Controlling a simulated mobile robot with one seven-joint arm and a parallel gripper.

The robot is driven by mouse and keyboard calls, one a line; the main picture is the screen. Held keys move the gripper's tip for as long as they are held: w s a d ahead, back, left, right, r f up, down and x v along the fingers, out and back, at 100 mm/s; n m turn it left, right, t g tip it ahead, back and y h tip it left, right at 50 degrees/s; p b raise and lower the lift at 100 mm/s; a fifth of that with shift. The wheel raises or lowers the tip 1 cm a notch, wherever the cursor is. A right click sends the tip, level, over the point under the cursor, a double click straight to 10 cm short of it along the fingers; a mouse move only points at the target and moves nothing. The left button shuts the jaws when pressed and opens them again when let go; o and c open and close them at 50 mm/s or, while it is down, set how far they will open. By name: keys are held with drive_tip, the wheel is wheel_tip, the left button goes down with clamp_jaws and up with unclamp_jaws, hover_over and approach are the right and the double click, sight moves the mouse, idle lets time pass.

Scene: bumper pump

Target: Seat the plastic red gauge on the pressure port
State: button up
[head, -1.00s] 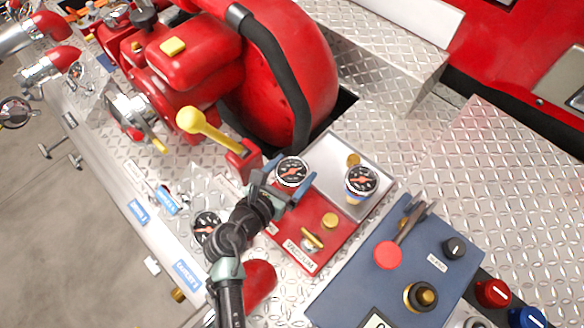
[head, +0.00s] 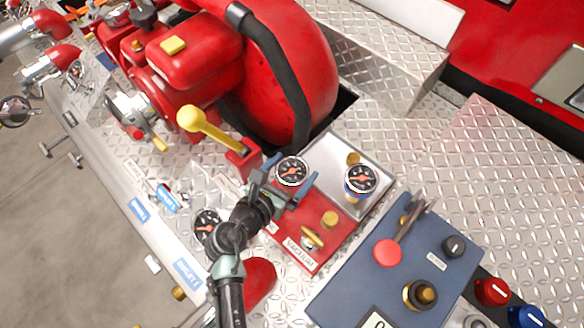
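A round gauge (head: 291,171) with a black face and an orange-red centre stands at the left edge of the silver tray, by the red panel. Its body below the dial is mostly hidden. My gripper (head: 289,181) is at this gauge, with one finger on each side. The fingers look spread wider than the dial, and I see no clear contact. A second gauge (head: 361,179), with a blue and brass base, stands on the tray to the right. The red panel (head: 289,243) labelled VACUUM carries a brass fitting (head: 330,219); I cannot tell whether that is the pressure port.
The silver tray (head: 325,158) also holds a brass piece (head: 353,159). A yellow-knobbed lever (head: 196,120) and the big red pump housing (head: 290,60) rise behind my gripper. A blue control panel (head: 350,285) with knobs lies at the right. Another gauge (head: 207,223) sits left of my arm.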

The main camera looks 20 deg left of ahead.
drive_tip(key=shift+s+f, duration=0.1)
drive_tip(key=v, duration=1.3)
idle(0.3)
